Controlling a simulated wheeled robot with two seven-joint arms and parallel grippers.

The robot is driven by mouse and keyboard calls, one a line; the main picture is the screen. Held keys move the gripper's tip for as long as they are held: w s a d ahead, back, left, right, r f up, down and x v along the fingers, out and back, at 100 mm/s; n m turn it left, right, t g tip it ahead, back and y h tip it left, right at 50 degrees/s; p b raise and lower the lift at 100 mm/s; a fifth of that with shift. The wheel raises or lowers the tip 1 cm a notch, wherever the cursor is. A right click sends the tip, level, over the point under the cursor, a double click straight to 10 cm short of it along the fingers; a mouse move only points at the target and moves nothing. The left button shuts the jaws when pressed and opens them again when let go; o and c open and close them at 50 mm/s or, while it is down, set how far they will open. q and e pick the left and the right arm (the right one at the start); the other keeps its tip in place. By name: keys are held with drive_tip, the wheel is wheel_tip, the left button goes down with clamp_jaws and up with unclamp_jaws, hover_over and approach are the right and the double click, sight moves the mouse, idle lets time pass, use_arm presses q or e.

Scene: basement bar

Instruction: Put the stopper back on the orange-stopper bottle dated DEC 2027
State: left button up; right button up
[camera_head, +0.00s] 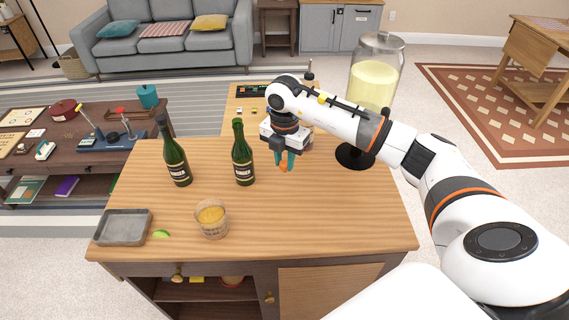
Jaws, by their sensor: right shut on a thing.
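My right gripper (285,163) is shut on a small orange stopper (284,168), above the wooden counter and right of the bottles. One dark green bottle (176,163) with a dark top stands upright at the left. A second dark green bottle (242,162) stands upright nearer the gripper, with a green top and no orange stopper showing on it. Both labels are too small for me to read a date. A further slim top (309,75) shows behind my right arm; its lower part is hidden. My left gripper is not in view.
A wooden counter (330,215) bears a grey tray (123,228), a lime piece (161,234) and a cup (211,219) at the front left. A large glass dispenser (375,78) stands behind my right arm. The front right of the counter is clear.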

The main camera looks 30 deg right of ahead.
drive_tip(key=s+a+r+m, duration=0.4)
drive_tip(key=s+a+m, duration=0.1)
drive_tip(key=m, duration=0.6)
drive_tip(key=s+a+r+m, duration=0.4)
drive_tip(key=s+a+m, duration=0.2)
drive_tip(key=m, duration=0.6)
drive_tip(key=a, duration=0.2)
drive_tip(key=shift+a+r, duration=0.3)
drive_tip(key=shift+r, duration=0.1)
